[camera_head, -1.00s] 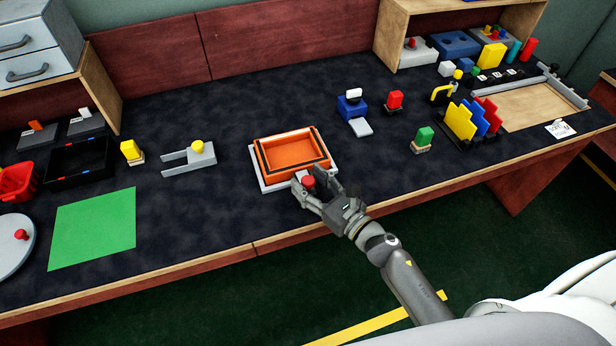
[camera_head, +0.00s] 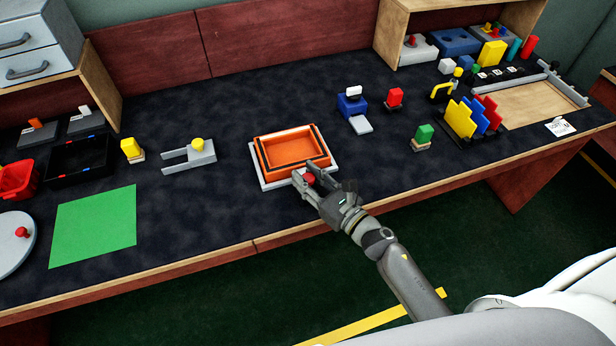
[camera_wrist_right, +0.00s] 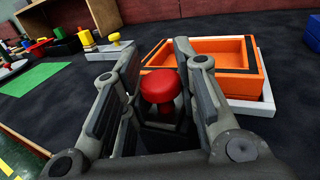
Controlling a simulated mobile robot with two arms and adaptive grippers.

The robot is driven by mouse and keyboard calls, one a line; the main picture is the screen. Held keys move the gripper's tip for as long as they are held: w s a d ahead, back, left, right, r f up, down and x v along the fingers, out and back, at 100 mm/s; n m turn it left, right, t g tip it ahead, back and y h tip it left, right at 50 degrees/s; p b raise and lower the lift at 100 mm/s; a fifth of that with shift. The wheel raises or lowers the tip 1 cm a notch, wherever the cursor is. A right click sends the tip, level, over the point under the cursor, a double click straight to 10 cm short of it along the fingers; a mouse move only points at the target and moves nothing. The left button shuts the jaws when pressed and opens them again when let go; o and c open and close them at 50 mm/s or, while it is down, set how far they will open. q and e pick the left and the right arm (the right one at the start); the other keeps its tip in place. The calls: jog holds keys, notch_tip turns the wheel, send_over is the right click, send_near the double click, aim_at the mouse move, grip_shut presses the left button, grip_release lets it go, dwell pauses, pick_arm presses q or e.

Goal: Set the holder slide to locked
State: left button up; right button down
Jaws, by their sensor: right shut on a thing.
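The holder (camera_head: 262,185) is a light grey base on the dark bench top, with an orange tray (camera_head: 267,157) seated in it. A red knob (camera_head: 309,178) stands at the holder's front edge, at the near side of the tray. My right gripper (camera_head: 310,176) has its fingers around this knob and is shut on it. In the right wrist view the red knob (camera_wrist_right: 160,87) shows between the two fingers, in front of the orange tray (camera_wrist_right: 225,82). The slide under the knob is mostly hidden by the fingers. My left gripper is not in view.
A grey fork-shaped fixture with a yellow knob (camera_head: 197,145) stands left of the holder. The bench between these and the front edge is clear.

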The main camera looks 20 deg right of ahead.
aim_at(310, 174)
jog(key=shift+w+b, duration=0.45)
jog(key=shift+w, duration=1.2)
jog(key=shift+r, duration=0.1)
jog(key=c, duration=1.4)
grip_release()
jog(key=shift+o, duration=1.4)
jog(key=shift+w, duration=0.15)
jog(key=v, duration=1)
jog(key=shift+s+d, duration=0.1)
jog(key=shift+s, duration=0.3)
jog(key=shift+s+d, duration=0.25)
jog(key=shift+s, duration=0.35)
